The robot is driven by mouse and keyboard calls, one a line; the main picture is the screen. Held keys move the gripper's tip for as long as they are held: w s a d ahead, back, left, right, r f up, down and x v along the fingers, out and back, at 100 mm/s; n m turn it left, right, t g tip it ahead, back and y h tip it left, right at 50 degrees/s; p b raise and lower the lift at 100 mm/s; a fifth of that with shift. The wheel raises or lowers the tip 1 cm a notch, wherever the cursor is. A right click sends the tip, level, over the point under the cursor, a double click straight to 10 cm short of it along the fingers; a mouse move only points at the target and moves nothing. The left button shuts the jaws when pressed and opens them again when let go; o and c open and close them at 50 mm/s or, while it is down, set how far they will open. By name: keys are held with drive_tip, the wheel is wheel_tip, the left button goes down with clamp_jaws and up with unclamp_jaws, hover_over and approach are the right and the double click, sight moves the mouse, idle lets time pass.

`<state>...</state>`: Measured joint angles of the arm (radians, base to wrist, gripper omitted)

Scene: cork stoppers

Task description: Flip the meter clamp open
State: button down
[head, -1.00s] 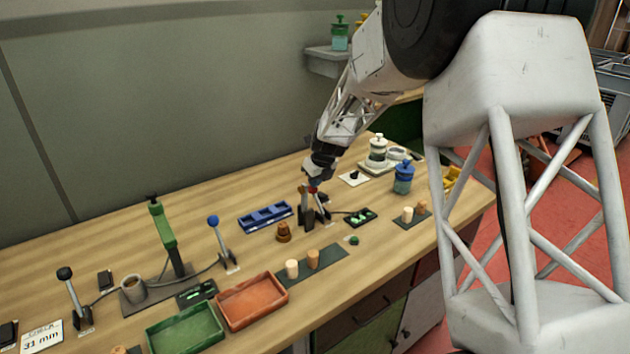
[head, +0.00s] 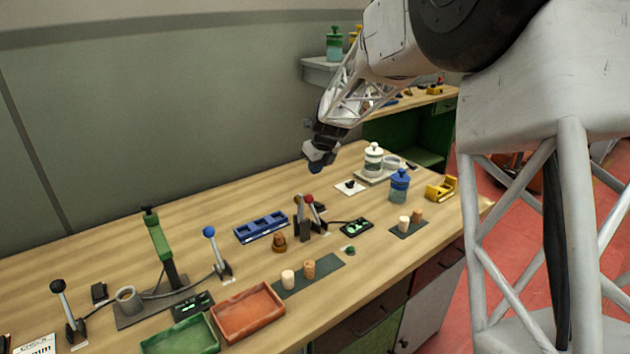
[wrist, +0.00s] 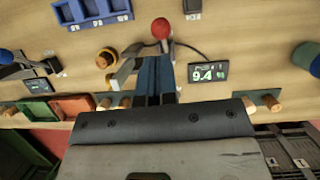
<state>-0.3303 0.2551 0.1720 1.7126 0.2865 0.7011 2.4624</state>
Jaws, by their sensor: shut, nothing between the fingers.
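The meter clamp (head: 301,218) stands on the bench, with a red-knobbed lever (head: 309,199) that rises and leans a little to the left in the head view. A cable joins its area to a small dark meter (head: 356,228). In the wrist view the red knob (wrist: 161,28) shows just beyond my fingers, and the meter display (wrist: 208,73) reads about 9.4. My gripper (head: 317,167) is shut and empty, above the clamp and apart from it. In the wrist view my fingers (wrist: 156,60) hide part of the clamp.
A blue tray (head: 262,228) and a brown stopper (head: 279,243) stand left of the clamp. Pale corks (head: 288,280) stand on a dark mat in front. Other levers have a blue knob (head: 209,231) and a black knob (head: 57,286). A blue jar (head: 399,186) stands to the right.

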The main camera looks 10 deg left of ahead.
drive_tip(key=shift+w+a+r, duration=0.1)
drive_tip(key=shift+w+r, duration=0.1)
drive_tip(key=shift+r, duration=1.8)
drive_tip(key=s+d+r+n+h, duration=0.1)
drive_tip(key=s+d+r+n, duration=0.25)
drive_tip(key=s+d, duration=0.4)
drive_tip(key=s+d+r+n, duration=0.2)
drive_tip(key=s+d+n, duration=0.35)
drive_tip(key=s, duration=0.35)
drive_tip(key=s+d+r+n+h, duration=0.1)
drive_tip(key=s+d+r+n, duration=0.25)
drive_tip(key=s+d, duration=0.45)
drive_tip(key=s+d+f+n, duration=0.2)
drive_tip(key=s+d+n, duration=0.1)
drive_tip(key=s, duration=0.6)
drive_tip(key=s+d+f+n+h, duration=0.1)
drive_tip(key=s+d+n, duration=0.3)
drive_tip(key=s, duration=0.6)
drive_tip(key=s+d+f+n, duration=0.4)
drive_tip(key=s+n, duration=0.3)
drive_tip(key=s, duration=0.2)
drive_tip(key=shift+s, duration=0.15)
